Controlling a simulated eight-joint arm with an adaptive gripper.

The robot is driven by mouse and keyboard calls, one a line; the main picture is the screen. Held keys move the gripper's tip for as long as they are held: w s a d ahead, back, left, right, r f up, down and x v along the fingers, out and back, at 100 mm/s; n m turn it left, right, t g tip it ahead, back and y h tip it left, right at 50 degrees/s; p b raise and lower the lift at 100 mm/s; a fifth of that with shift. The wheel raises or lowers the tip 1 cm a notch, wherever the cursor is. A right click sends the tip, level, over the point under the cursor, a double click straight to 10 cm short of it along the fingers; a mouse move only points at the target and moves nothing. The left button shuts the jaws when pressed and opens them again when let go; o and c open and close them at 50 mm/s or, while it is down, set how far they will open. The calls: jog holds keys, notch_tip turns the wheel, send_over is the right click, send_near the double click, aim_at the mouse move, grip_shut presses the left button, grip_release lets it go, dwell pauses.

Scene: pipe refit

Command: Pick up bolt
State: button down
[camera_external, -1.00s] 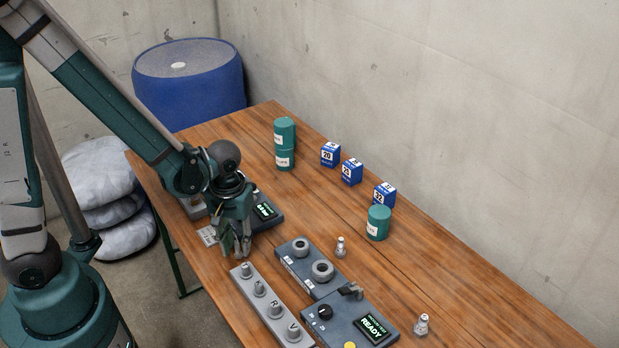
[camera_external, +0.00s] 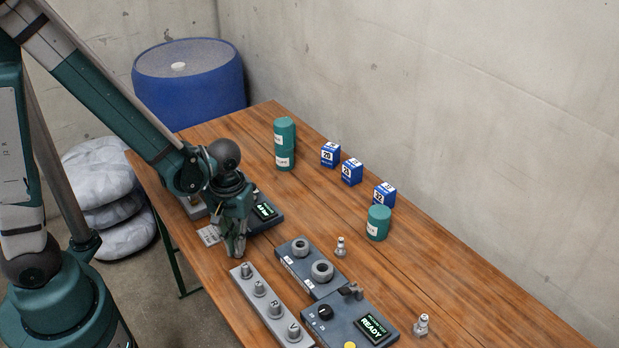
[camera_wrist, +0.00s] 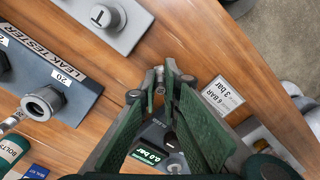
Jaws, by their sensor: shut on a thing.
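The fingers hide most of the bolt. In the outside view the bolt cannot be made out.
The plug strip (camera_external: 259,288) and the leak tester block (camera_external: 304,271) are close in front. A display unit (camera_external: 264,211) is right behind my gripper. Two small metal fittings (camera_external: 340,247) (camera_external: 421,325), green canisters (camera_external: 378,223) and blue boxes (camera_external: 352,172) stand farther right.

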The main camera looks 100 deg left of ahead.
jog(key=shift+r+p, duration=1.25)
jog(key=shift+r, duration=3.6)
